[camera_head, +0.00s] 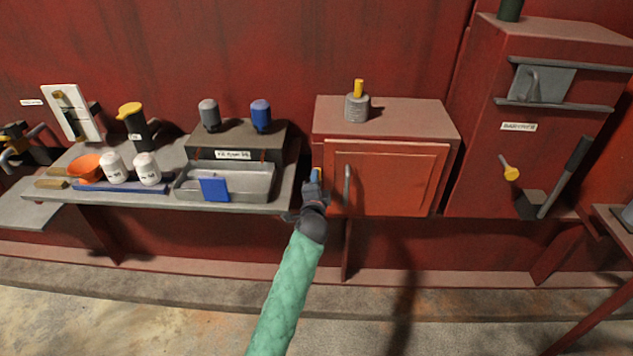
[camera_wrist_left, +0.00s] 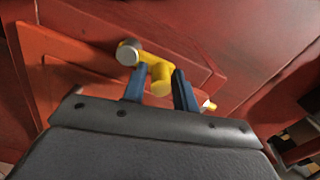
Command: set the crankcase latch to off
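A yellow latch handle with a silver round end (camera_wrist_left: 129,53) shows in the left wrist view, at the edge of the orange-red door (camera_head: 388,178) of the cabinet; I take it to be the crankcase latch. In the head view my left gripper (camera_head: 316,176) is at that door's left edge and hides most of the handle. In the left wrist view my left gripper's blue fingers (camera_wrist_left: 161,88) stand on either side of the handle's yellow stub. Whether they press on it I cannot tell. My right gripper is not in view.
A grey door handle (camera_head: 347,185) is just right of my left gripper. A grey cylinder with a yellow top (camera_head: 357,107) stands on the cabinet. On the left, a bench holds a grey tray (camera_head: 255,181), bottles and an orange bowl (camera_head: 87,167). A tall red cabinet (camera_head: 473,150) stands right.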

